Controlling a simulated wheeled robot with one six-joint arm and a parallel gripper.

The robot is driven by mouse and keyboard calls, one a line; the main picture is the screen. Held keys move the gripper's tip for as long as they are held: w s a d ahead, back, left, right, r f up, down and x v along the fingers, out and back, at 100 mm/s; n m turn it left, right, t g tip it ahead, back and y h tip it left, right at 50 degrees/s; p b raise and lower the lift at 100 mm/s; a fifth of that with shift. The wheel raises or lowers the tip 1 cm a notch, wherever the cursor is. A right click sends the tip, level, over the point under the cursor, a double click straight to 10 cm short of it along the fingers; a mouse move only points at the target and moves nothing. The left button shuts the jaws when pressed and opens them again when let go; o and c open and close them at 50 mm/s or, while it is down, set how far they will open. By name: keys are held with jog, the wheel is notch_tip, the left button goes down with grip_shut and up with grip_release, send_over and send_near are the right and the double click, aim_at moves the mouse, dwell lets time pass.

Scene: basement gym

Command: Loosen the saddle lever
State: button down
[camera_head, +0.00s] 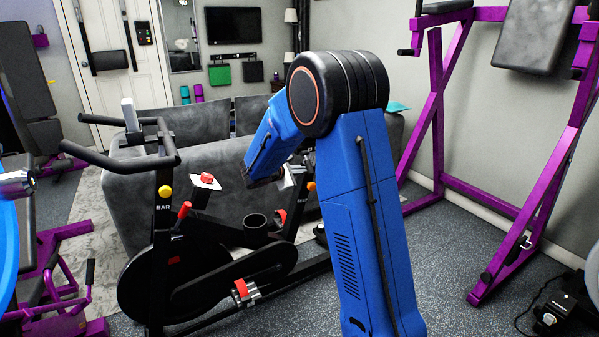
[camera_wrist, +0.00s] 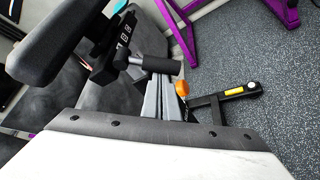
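The exercise bike (camera_head: 205,270) stands in front of me in the head view, with its saddle end mostly behind my blue arm. My gripper (camera_head: 288,180) is at that end, largely hidden there. In the wrist view the black saddle (camera_wrist: 65,40) is at upper left, with a labelled black post below it. A dark cylindrical bar (camera_wrist: 155,64), perhaps the saddle lever, lies across the tips of my gripper (camera_wrist: 164,85). The grey fingers are close together; whether they touch or grip the bar is unclear. An orange knob (camera_wrist: 182,88) sits just right of the fingertips, also in the head view (camera_head: 311,186).
A black foot bar with a yellow mark (camera_wrist: 232,92) reaches right over the speckled floor. Purple gym frames stand at right (camera_head: 435,120) and lower left (camera_head: 60,310). A grey sofa (camera_head: 140,190) is behind the bike. Floor between bike and right frame is clear.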

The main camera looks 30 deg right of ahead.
jog(key=r+n+g, duration=0.1)
jog(key=s+n+g, duration=0.1)
jog(key=s+r+n+g, duration=0.1)
jog(key=g, duration=0.1)
jog(key=shift+s+r+n+y, duration=0.1)
jog(key=shift+r+n+y, duration=0.2)
jog(key=shift+n+y, duration=0.1)
jog(key=shift+s+r, duration=0.1)
jog(key=shift+r, duration=0.2)
dwell(0.6)
jog(key=shift+f, duration=0.4)
send_near(310, 169)
jog(key=a, duration=0.1)
jog(key=a+f, duration=0.1)
jog(key=a, duration=0.1)
jog(key=shift+a+f, duration=0.15)
jog(key=shift+a, duration=0.1)
